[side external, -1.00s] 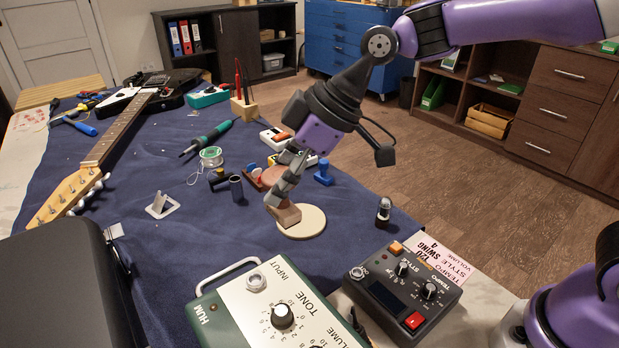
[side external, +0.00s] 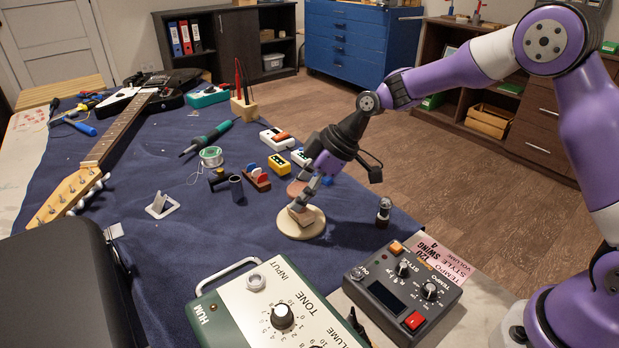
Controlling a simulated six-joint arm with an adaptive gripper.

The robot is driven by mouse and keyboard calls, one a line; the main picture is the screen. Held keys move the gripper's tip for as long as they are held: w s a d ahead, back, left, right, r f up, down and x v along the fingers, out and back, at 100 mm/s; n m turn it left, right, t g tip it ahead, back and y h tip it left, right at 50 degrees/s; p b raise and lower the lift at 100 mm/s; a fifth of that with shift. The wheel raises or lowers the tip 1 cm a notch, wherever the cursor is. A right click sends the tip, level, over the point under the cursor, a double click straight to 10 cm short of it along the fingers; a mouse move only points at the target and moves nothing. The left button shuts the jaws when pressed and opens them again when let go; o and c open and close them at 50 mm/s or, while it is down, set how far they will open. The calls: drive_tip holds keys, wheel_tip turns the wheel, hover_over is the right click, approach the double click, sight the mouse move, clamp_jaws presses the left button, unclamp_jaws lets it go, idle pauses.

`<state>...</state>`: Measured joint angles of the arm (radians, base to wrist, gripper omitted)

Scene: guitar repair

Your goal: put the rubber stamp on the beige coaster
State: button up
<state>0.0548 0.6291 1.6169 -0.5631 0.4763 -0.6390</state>
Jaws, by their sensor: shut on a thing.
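The beige coaster (side external: 289,229) is a pale round disc lying on the blue cloth near the right edge of the bench. My gripper (side external: 303,203) is over it, pointing down and tilted, shut on the rubber stamp (side external: 299,214), a small brown wooden block. The stamp is over the coaster's upper middle, within its outline in this view. I cannot tell whether its base touches the coaster. The fingers hide the upper part of the stamp.
A brown round disc (side external: 296,187) lies just behind the gripper, and a blue object (side external: 327,181) is partly hidden by it. A small dark bottle (side external: 383,212) stands to the right. A pick holder (side external: 257,179) and yellow pedal (side external: 280,166) are behind left. Cloth left of the coaster is clear.

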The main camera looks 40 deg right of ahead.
drive_tip(key=o, duration=1.1)
drive_tip(key=shift+f, duration=0.1)
drive_tip(key=shift+o, duration=0.2)
drive_tip(key=shift+r, duration=0.2)
drive_tip(key=s+d+r+m+h, duration=0.1)
drive_tip(key=s+d+r, duration=0.2)
drive_tip(key=r, duration=0.3)
drive_tip(key=s+d+r, duration=0.2)
drive_tip(key=s+r, duration=0.1)
drive_tip(key=r, duration=0.3)
drive_tip(key=s+d+m+h, duration=0.2)
drive_tip(key=s+m, duration=0.3)
drive_tip(key=s, duration=0.3)
drive_tip(key=s+d+m+t+h, duration=0.1)
drive_tip(key=s+d+m+h, duration=0.1)
drive_tip(key=s+m, duration=0.3)
drive_tip(key=s, duration=0.3)
drive_tip(key=shift+d+f+t+h, duration=0.3)
drive_tip(key=shift+d+f, duration=0.05)
drive_tip(key=shift+f, duration=0.05)
